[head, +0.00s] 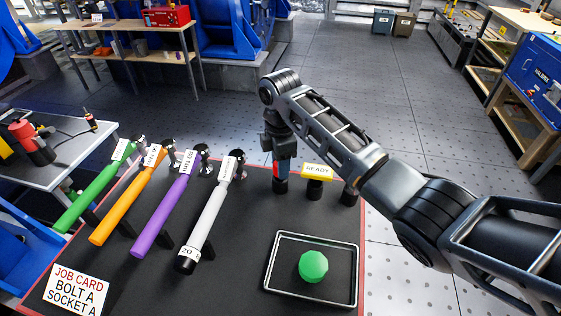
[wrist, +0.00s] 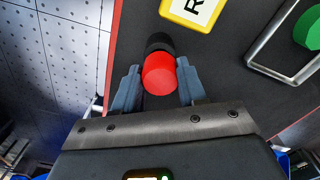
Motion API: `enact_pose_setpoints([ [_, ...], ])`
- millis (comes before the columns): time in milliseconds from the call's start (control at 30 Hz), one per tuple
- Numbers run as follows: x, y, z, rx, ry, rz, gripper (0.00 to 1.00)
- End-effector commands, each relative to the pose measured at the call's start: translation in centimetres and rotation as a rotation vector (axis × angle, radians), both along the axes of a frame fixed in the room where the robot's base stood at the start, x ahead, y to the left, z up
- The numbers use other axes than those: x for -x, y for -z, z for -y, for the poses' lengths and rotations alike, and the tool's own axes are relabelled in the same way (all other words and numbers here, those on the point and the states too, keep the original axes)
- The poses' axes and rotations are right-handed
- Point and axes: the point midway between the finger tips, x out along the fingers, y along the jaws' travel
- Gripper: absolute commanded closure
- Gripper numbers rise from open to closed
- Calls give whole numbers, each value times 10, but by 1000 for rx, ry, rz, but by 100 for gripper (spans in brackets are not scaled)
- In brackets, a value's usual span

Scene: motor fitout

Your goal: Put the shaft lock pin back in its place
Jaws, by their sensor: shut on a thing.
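The red-topped part, which looks like the shaft lock pin (wrist: 159,76), is between my gripper's fingers (wrist: 158,70) in the wrist view. My gripper is shut on it. In the head view, my gripper (head: 283,160) points down at the back right of the black bench top, and a bit of the red pin (head: 276,169) shows at its fingers. A short black cylindrical post (head: 280,186) is directly below the red part. I cannot tell whether the pin is seated in it or just above it.
A yellow READY tag (head: 317,171) is just right of the gripper, with another black post (head: 350,195) beyond it. A framed tray (head: 268,277) holds a green knob (head: 313,266). Several coloured torque wrenches, including a white one (head: 208,222), lie to the left. A job card (head: 77,289) is front left.

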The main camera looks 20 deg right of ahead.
Motion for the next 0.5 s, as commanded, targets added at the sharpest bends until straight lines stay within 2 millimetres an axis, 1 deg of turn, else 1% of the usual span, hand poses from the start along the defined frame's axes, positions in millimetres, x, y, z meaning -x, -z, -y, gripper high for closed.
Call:
enact_pose_setpoints([
  [500, 0, 12, 0, 0, 0, 0, 100],
])
